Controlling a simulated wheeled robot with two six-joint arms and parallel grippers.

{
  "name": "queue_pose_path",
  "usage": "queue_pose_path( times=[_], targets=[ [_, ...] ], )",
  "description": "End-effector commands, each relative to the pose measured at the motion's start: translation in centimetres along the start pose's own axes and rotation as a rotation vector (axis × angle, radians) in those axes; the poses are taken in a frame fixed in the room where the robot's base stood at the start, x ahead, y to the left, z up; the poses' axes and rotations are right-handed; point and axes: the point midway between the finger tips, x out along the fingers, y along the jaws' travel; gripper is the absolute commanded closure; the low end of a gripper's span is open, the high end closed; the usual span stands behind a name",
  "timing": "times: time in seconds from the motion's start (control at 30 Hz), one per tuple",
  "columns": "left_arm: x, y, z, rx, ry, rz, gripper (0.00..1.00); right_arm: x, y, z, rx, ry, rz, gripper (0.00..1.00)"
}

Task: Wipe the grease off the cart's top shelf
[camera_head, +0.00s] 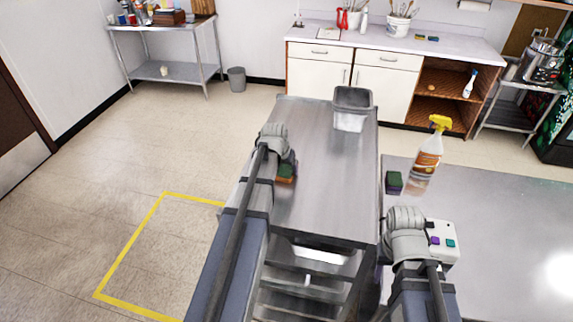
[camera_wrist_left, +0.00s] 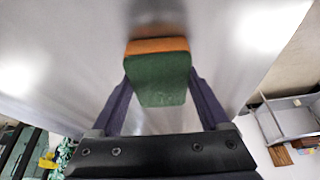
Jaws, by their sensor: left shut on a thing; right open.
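The cart's top shelf (camera_head: 335,185) is bare grey metal. My left gripper (camera_head: 284,162) is over its left part. It is shut on a green and orange sponge (camera_head: 286,173), which also shows between the fingers in the left wrist view (camera_wrist_left: 158,82), orange side toward the metal. I cannot tell whether the sponge touches the shelf. A faint dark smudge (camera_wrist_left: 155,10) shows beyond the sponge in the left wrist view; whether it is grease or a reflection is unclear. My right gripper (camera_head: 405,218) is open at the left edge of the steel table; its fingertips are hard to make out.
A metal container (camera_head: 352,112) stands at the shelf's far right corner. On the steel table (camera_head: 500,215) at right are a second green sponge (camera_head: 394,183), a yellow-topped spray bottle (camera_head: 428,155) and a white box with coloured buttons (camera_head: 442,240). Floor left of the cart is clear.

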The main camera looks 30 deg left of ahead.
Motion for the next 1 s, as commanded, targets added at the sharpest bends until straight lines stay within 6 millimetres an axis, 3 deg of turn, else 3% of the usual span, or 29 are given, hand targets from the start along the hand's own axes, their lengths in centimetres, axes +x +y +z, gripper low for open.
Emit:
queue_pose_path(
  times=[0.43,0.8,1.0],
  targets=[
    [-0.6,0.2,1.7,0.0,-0.006,0.001,0.65,0.1,0.0,0.0,0.0,0.0,0.0,0.5],
    [-1.9,0.6,4.5,0.0,-0.007,0.001,0.65,-0.1,0.0,0.0,0.0,0.0,0.0,0.5],
    [-2.0,0.6,4.6,0.0,-0.004,0.0,0.65,-0.1,0.0,0.0,0.0,0.0,0.0,0.5]
  ],
)
